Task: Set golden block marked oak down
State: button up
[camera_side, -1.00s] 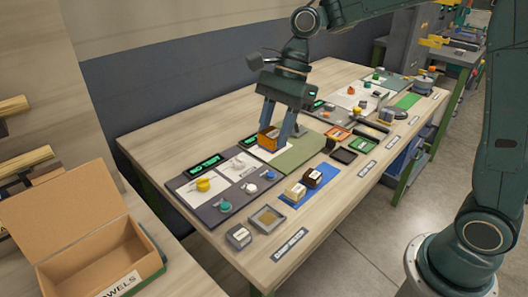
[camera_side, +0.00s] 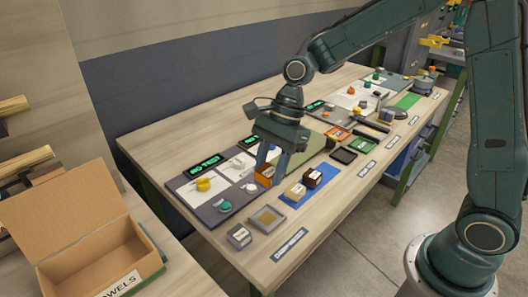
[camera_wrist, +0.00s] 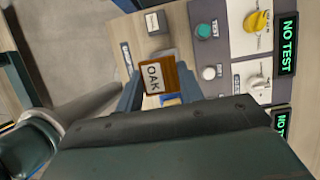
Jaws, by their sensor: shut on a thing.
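The golden block marked oak (camera_side: 264,176) is held between the two fingers of my gripper (camera_side: 271,166). In the wrist view the block (camera_wrist: 158,78) shows its white OAK label, with a gripper finger (camera_wrist: 133,90) on its left side. In the side view it is over the right edge of the dark test panel, near the blue mat (camera_side: 325,184). I cannot tell whether it touches anything below. A pale block (camera_side: 295,192) and a dark brown block (camera_side: 312,178) stand on the blue mat.
The dark panel (camera_side: 208,211) carries a yellow knob (camera_side: 203,185), buttons and green NO TEST displays (camera_side: 219,161). A square tray (camera_side: 267,217) and a grey labelled block (camera_side: 239,236) lie nearer the front. An open cardboard box (camera_side: 95,262) stands at left.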

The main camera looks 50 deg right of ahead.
jog(key=shift+f, duration=5.85)
jog(key=shift+f, duration=0.15)
jog(key=o, duration=1)
jog(key=v, duration=1.2)
jog(key=shift+r, duration=0.25)
